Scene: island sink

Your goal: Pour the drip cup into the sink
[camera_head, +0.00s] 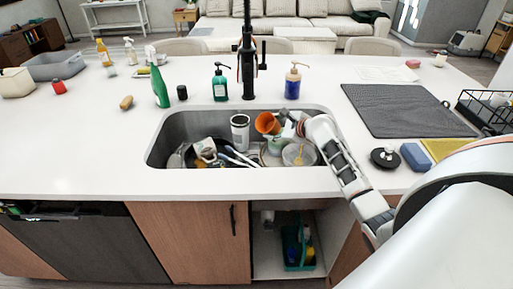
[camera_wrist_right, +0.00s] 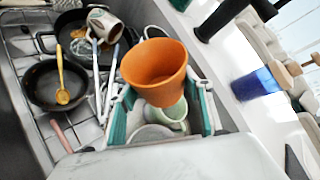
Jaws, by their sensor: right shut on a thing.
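The drip cup is an orange cup (camera_head: 267,123) over the right half of the sink (camera_head: 166,136), tilted with its mouth toward the left in the head view. In the right wrist view the orange cup (camera_wrist_right: 158,70) shows its open mouth, and no liquid can be made out inside. My right gripper (camera_head: 286,124) is shut on the cup, at its right side in the head view. The fingertips are partly hidden by the cup and the arm. My left gripper is in neither view.
The sink holds pans (camera_wrist_right: 42,84), a white mug (camera_wrist_right: 104,24), utensils and a pale green cup (camera_wrist_right: 172,114) below the orange cup. A white tumbler (camera_head: 240,132) stands left of it. The black faucet (camera_head: 248,65) and soap bottles (camera_head: 292,82) stand behind the sink.

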